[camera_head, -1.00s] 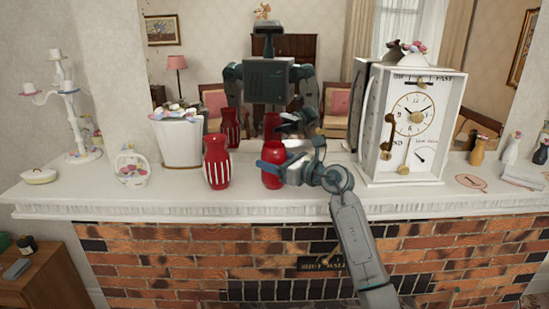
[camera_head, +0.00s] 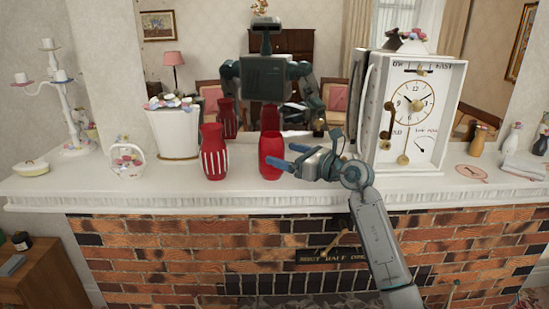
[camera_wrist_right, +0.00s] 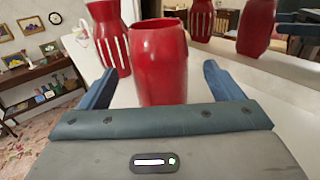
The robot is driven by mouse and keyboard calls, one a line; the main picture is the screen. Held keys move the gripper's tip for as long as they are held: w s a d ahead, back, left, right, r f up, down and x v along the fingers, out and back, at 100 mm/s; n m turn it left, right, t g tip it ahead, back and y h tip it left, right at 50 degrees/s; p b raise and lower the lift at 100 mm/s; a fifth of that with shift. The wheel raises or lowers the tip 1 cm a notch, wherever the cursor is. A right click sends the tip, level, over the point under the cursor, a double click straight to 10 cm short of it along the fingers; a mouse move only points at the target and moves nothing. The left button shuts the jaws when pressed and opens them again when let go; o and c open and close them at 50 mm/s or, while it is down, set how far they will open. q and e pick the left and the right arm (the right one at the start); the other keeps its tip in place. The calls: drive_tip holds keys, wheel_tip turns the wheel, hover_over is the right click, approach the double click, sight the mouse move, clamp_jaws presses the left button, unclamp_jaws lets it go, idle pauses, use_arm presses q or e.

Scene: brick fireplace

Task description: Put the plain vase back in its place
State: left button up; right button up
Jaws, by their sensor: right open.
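The plain vase (camera_head: 271,155) is glossy red and stands upright on the white mantel shelf. A red vase with white stripes (camera_head: 214,152) stands to its left. My right gripper (camera_head: 286,156) is open, at the right side of the plain vase. In the right wrist view, the plain vase (camera_wrist_right: 160,65) is upright ahead of the spread blue fingers, and the striped vase (camera_wrist_right: 112,38) is behind it to the left. My left gripper is not in view, apart from the mirror reflection.
A white clock (camera_head: 415,115) stands right of the gripper. A white flower pot (camera_head: 174,133), a small basket (camera_head: 127,160) and a candelabrum (camera_head: 65,105) are on the left. The mirror (camera_head: 330,60) behind reflects the vases and my body. A round mark (camera_head: 472,173) lies on the shelf at right.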

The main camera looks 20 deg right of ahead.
drive_tip(key=b+v, duration=0.2)
drive_tip(key=v, duration=0.4)
drive_tip(key=shift+s+d, duration=0.3)
drive_tip(key=shift+s, duration=0.1)
